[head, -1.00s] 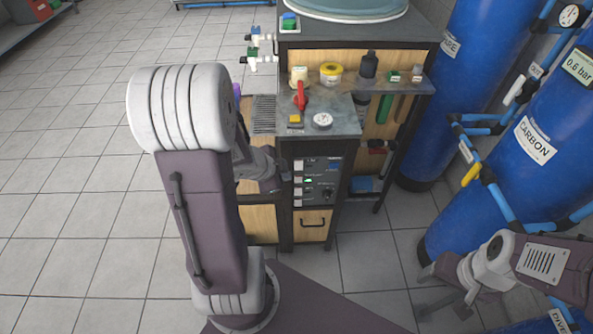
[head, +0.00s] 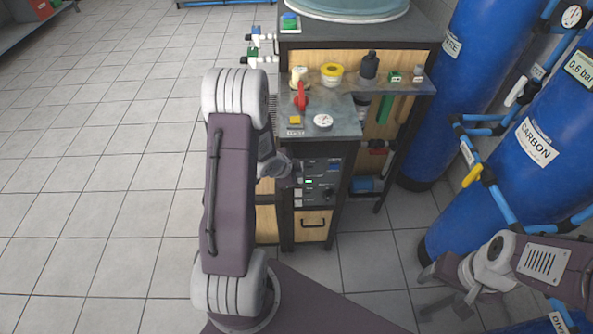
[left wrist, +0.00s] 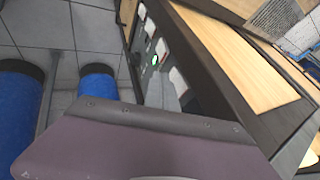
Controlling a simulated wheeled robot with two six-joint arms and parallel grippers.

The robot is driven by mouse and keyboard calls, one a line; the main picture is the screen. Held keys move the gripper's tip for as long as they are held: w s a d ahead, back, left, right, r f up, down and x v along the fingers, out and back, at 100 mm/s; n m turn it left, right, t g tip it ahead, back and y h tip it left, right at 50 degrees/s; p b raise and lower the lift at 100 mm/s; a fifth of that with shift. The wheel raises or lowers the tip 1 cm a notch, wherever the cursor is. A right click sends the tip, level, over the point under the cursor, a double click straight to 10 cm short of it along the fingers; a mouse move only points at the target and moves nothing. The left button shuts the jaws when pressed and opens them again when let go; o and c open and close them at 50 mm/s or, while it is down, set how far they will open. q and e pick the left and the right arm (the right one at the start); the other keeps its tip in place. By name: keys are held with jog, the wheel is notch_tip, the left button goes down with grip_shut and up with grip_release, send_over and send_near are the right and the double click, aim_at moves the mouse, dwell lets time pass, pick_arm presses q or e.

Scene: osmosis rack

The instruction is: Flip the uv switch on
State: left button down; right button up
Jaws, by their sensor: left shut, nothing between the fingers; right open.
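The switch panel (head: 320,183) is a dark upright face on the front of the cabinet, with several pale labels or switches, a green light (head: 308,181) and a dark knob (head: 328,194). Which switch is the uv one is too small to read. My left gripper (head: 297,174) is shut and empty at the panel's upper left edge, hiding part of it; I cannot tell whether it touches. In the left wrist view the panel (left wrist: 166,62) is seen steeply from the side, with the green light (left wrist: 155,59) lit. My right gripper (head: 430,289) is open at the lower right, away from the panel.
Blue tanks (head: 520,165) and pipes stand at the right. Tiled floor (head: 100,190) is clear at the left.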

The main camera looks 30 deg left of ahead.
pick_arm(q)
jog(key=shift+w+a, duration=0.3)
jog(key=shift+w, duration=0.15)
jog(key=shift+w+a+f, duration=0.1)
jog(key=shift+w+f, duration=0.05)
jog(key=shift+w, duration=0.05)
jog(key=shift+r+p, duration=0.85)
jog(key=shift+p, duration=0.15)
